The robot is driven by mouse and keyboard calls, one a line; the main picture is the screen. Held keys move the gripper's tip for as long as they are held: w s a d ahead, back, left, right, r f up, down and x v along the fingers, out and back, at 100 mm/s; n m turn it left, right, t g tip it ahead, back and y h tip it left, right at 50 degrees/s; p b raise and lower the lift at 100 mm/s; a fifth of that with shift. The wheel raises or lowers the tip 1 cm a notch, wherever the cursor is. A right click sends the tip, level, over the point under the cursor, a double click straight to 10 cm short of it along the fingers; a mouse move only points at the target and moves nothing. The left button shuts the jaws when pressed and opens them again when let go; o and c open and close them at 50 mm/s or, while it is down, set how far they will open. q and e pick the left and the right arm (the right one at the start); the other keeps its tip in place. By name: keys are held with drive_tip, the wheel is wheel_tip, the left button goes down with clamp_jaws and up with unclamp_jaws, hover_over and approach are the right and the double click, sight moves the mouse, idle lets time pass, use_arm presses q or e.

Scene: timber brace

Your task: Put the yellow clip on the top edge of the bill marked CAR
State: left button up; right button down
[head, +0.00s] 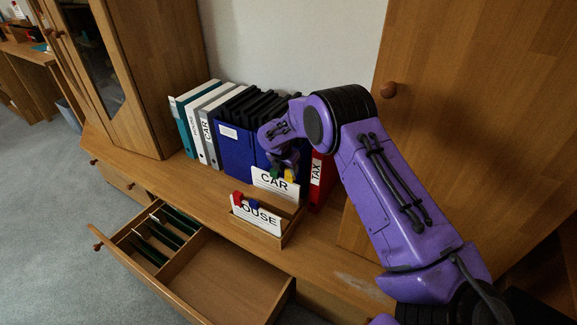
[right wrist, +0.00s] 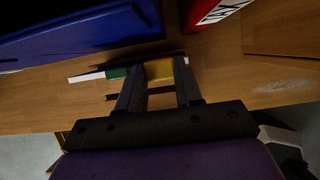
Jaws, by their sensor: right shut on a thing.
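The bill marked CAR (head: 272,184) stands upright in a wooden holder (head: 260,234). A green clip (head: 275,172) is on its top edge. The yellow clip (head: 289,175) is at the same top edge, just right of the green one. My right gripper (head: 284,163) reaches down from above and is shut on the yellow clip. In the right wrist view the yellow clip (right wrist: 160,70) lies between the fingertips, beside the green clip (right wrist: 118,72) and in line with the bill's edge. How far it sits over the paper is hidden. My left gripper is not in view.
In front stands a HOUSE bill (head: 262,217) with a red clip (head: 238,197) and a blue clip (head: 254,204). Binders, including a blue one (head: 236,150) and a red TAX one (head: 317,178), stand close behind. An open drawer (head: 222,282) juts out below.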

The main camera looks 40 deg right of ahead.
sight(288, 175)
idle(0.5)
drive_tip(key=shift+p, duration=0.45)
idle(0.3)
drive_tip(key=shift+p, duration=0.4)
idle(0.4)
drive_tip(key=shift+r+p, duration=0.1)
drive_tip(key=shift+p, duration=0.3)
drive_tip(key=shift+f+b, duration=0.75)
drive_tip(key=shift+f, duration=1.1)
